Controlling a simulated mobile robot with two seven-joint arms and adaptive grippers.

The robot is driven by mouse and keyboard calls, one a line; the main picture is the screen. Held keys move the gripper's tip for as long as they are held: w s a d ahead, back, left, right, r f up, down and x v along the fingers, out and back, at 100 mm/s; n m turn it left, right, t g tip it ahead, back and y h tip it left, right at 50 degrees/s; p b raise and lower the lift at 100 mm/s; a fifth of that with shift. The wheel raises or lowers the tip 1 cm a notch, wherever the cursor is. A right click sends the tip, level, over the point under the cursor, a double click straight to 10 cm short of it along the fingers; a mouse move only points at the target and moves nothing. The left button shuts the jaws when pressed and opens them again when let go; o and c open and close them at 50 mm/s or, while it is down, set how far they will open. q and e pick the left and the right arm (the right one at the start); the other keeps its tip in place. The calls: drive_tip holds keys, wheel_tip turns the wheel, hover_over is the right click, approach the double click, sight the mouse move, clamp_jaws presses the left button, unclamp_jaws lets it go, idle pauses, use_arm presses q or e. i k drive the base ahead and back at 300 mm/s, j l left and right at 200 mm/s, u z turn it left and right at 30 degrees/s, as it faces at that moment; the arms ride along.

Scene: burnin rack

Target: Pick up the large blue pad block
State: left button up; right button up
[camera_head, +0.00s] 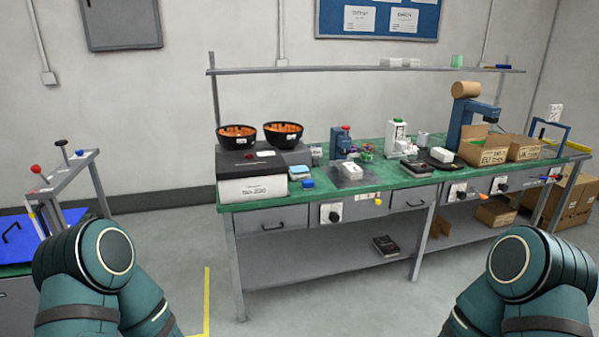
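I cannot tell for sure which thing is the large blue pad block. A small blue block (308,183) lies on the front left part of the green bench top, right of the white box. A pale blue-topped pad-like item (299,172) lies just behind it. A blue flat-topped case (14,243) with a black handle shows at the far left edge, partly cut off. Only teal links of my two arms show at the bottom left and bottom right. Neither gripper is in view.
The workbench (268,197) stands ahead. It holds a white-fronted box (253,189), two black bowls with orange contents (283,135), a blue-and-red device (340,143) and cardboard boxes (485,150). A grey frame with lever knobs (66,180) stands left. The floor between is clear.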

sight(309, 185)
drive_tip(key=i+z, duration=0.1)
drive_tip(key=z, duration=0.3)
drive_tip(key=i+j+z, duration=0.1)
drive_tip(key=z, duration=0.25)
drive_tip(key=i+j+z, duration=0.55)
drive_tip(key=j, duration=0.35)
drive_tip(key=i+j, duration=0.15)
drive_tip(key=j, duration=0.15)
drive_tip(key=i+j+z, duration=0.1)
drive_tip(key=j, duration=0.25)
drive_tip(key=i+j, duration=0.2)
drive_tip(key=j, duration=0.1)
